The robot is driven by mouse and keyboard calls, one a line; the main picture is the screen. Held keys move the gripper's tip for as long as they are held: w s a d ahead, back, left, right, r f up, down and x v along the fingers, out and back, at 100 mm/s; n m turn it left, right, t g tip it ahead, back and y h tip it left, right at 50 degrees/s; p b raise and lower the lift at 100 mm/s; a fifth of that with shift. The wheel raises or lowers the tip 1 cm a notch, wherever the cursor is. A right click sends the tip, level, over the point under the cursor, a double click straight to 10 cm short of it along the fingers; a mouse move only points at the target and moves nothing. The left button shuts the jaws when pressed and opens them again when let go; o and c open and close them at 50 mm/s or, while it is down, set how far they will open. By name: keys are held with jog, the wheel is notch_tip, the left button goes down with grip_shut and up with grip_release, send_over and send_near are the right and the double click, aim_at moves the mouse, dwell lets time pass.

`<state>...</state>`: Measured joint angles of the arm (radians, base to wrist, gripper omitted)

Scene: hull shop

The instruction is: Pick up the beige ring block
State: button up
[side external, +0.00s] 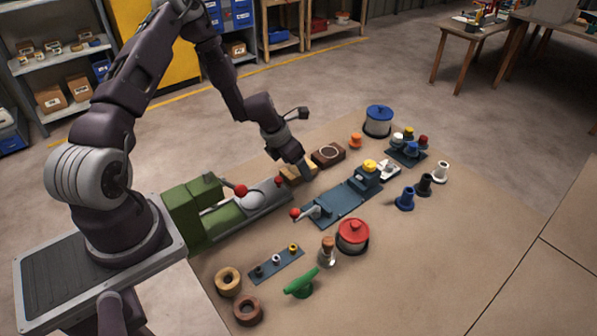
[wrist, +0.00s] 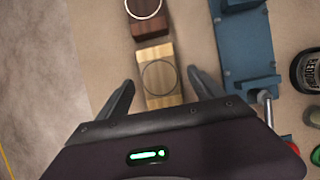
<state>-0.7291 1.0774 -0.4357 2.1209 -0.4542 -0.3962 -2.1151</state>
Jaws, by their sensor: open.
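The beige ring block (wrist: 157,72) is a light wooden block with a thin dark circle on its top. In the wrist view it lies between and ahead of the two spread fingers of my gripper (wrist: 161,86), with a gap to each. In the side external view the beige block (side external: 290,174) is partly hidden behind my gripper (side external: 304,172), which points down beside it. My gripper is open and holds nothing. Its exact height above the block is hard to tell.
A dark brown ring block (side external: 328,154) sits just beyond the beige one. A blue-grey vise (side external: 340,203) lies close to the right, and a green machine (side external: 205,212) to the left. A red-lidded pot (side external: 353,235) and several small pegs stand around. The mat's right side is clear.

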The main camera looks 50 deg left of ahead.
jog(key=shift+w+f, duration=0.25)
jog(key=shift+f, duration=0.3)
jog(key=shift+f, duration=0.25)
